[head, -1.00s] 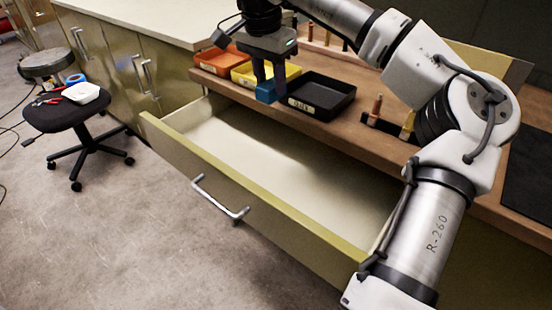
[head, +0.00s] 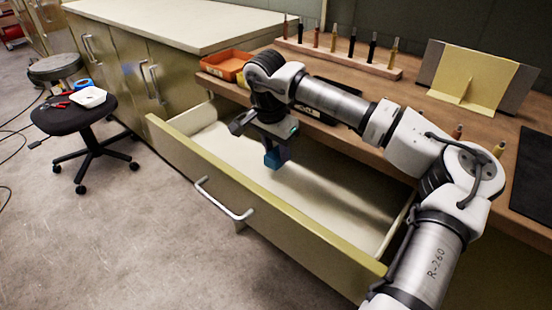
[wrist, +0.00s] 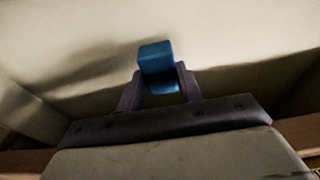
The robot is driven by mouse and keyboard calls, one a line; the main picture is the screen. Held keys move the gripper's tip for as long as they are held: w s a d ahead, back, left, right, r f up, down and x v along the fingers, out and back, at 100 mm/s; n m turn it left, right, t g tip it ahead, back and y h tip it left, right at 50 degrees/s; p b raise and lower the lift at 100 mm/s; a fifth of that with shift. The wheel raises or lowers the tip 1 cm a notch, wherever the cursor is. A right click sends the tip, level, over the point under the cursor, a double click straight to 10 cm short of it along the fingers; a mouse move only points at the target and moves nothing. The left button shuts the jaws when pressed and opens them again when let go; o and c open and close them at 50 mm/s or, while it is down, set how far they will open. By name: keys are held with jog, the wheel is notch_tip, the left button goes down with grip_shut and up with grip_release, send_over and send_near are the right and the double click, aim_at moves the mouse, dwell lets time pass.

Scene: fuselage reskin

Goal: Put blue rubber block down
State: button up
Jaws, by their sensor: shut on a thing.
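The blue rubber block (head: 274,158) is between the fingers of my gripper (head: 276,150), over the open drawer (head: 330,190). In the wrist view the block (wrist: 156,62) sits between the two dark fingers of my gripper (wrist: 158,84), which is shut on it. The pale drawer floor (wrist: 80,60) lies behind the block there. I cannot tell for certain whether the block touches the drawer floor or hangs just above it.
The drawer's front panel with its metal handle (head: 222,200) stands pulled out. An orange tray (head: 226,64) and a tool rack (head: 336,56) are on the wooden bench. A black stool (head: 74,115) with items stands at left. Most of the drawer's inside is bare.

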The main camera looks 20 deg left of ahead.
aim_at(275, 154)
jog(key=shift+f, duration=1.5)
jog(key=shift+f, duration=0.15)
jog(key=o, duration=1.1)
jog(key=shift+c, duration=0.2)
notch_tip(275, 154, up, 12)
jog(key=s, duration=0.1)
jog(key=shift+s+a+p, duration=0.3)
jog(key=shift+s+p, duration=0.05)
